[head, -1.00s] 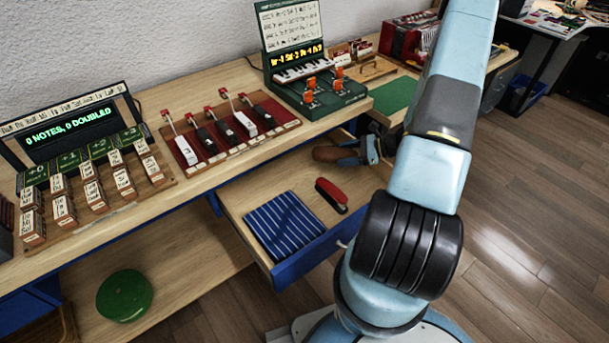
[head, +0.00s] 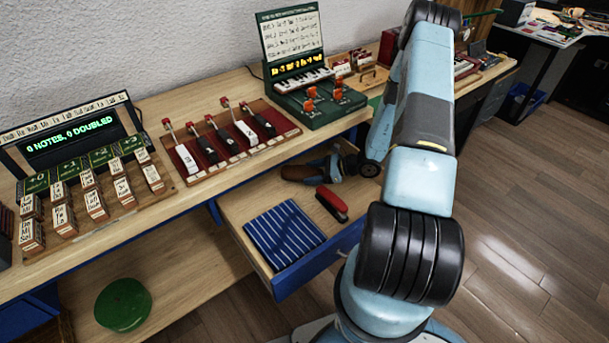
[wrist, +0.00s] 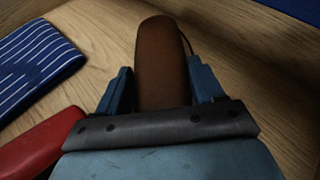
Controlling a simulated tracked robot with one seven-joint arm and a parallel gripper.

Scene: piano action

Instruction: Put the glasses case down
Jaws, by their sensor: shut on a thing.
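The brown glasses case (wrist: 160,62) is between the two blue fingers of my gripper (wrist: 158,88) in the wrist view. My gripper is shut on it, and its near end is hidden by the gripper. In the head view the case (head: 297,172) shows as a brown rounded end inside the open drawer, left of my gripper (head: 333,166). The case is low over the wooden drawer floor (head: 238,207); I cannot tell whether it touches.
A striped blue cloth (head: 284,234) and a red stapler (head: 332,204) lie in the drawer, in front of my gripper. The desk above holds a rack of levers (head: 230,138) and a green keyboard box (head: 318,98). A green round object (head: 123,304) sits on the lower shelf.

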